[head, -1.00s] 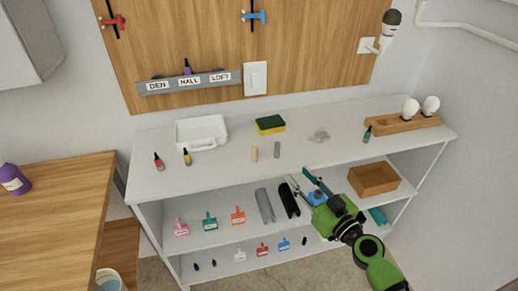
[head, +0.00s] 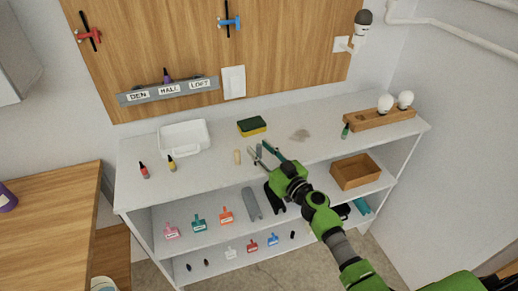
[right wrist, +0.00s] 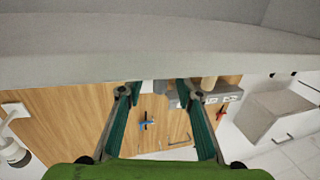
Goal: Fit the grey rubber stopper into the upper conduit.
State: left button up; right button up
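The grey rubber stopper (head: 259,147) stands on the white top shelf, partly hidden by my right gripper. My right gripper (head: 259,152) is open, with its teal-lined fingers reaching over the shelf around or just in front of the stopper; I cannot tell which. In the right wrist view the open fingers (right wrist: 152,88) point toward the shelf and board, and I cannot make out the stopper clearly between them. A white pipe (head: 450,25) runs high along the right wall, perhaps the upper conduit; no open end is clear. My left gripper is out of view.
A tan stopper-like peg (head: 237,157) stands just left of the grey one. A sponge (head: 252,126) lies behind, and a white tray (head: 184,138) is to the left. A wooden bulb holder (head: 380,119) is at the right. The shelf front edge lies under my arm.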

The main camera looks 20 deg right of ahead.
jog(key=shift+w+a, duration=0.25)
jog(key=shift+w, duration=0.35)
jog(key=shift+s, duration=0.1)
grip_shut()
jog(key=shift+r, duration=0.1)
